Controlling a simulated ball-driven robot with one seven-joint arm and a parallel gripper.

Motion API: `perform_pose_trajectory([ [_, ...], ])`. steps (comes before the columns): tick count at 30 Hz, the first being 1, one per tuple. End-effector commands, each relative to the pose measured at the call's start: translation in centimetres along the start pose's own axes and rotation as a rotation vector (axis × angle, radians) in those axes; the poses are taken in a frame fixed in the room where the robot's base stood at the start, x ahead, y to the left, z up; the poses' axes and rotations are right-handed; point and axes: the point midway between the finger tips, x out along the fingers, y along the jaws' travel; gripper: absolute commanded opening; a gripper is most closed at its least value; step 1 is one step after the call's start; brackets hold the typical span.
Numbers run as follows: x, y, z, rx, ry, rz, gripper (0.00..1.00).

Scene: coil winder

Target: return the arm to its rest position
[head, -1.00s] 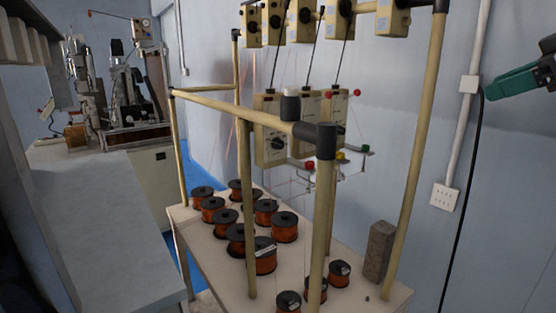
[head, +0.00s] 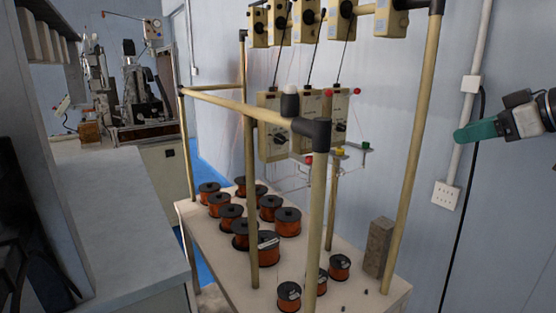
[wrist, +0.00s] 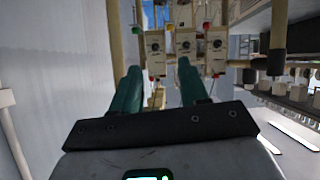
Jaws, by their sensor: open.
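My gripper (head: 462,136) is at the right edge of the head view, in front of the blue-grey wall and to the right of the coil winder frame. Only its green finger end and part of my wrist show there. In the wrist view my gripper (wrist: 158,90) has its two green fingers apart, with nothing between them. Beyond the fingers stands the coil winder (head: 317,190), a cream pipe frame with tension boxes (head: 272,125), which also show in the wrist view (wrist: 185,43). The gripper touches nothing that I can see.
Several copper wire spools (head: 287,222) stand on the winder's table (head: 225,260), with a grey block (head: 379,247) at its right. A conduit and socket (head: 446,194) run along the wall near my gripper.

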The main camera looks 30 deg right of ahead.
Motion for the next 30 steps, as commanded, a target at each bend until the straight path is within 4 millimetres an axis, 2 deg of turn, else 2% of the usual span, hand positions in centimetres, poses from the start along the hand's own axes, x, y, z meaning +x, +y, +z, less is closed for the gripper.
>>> perform_pose_trajectory([
  [1,1.6,-0.7,1.0,0.025,-0.002,-0.016,0.44],
  [5,5.9,-2.8,4.2,0.1,-0.019,-0.05,0.44],
  [8,10.1,-5.5,7.7,0.175,-0.052,-0.079,0.44],
  [12,15.0,-10.2,13.2,0.269,-0.123,-0.109,0.44],
  [14,16.8,-12.5,15.8,0.305,-0.162,-0.119,0.44],
  [18,19.7,-18.2,22.0,0.372,-0.271,-0.132,0.44],
  [21,20.7,-22.4,26.8,0.403,-0.364,-0.135,0.44],
  [24,20.8,-26.4,31.6,0.421,-0.465,-0.129,0.44],
  [26,20.3,-28.7,34.5,0.423,-0.528,-0.12,0.44],
  [30,18.0,-33.2,41.1,0.403,-0.68,-0.089,0.44],
])
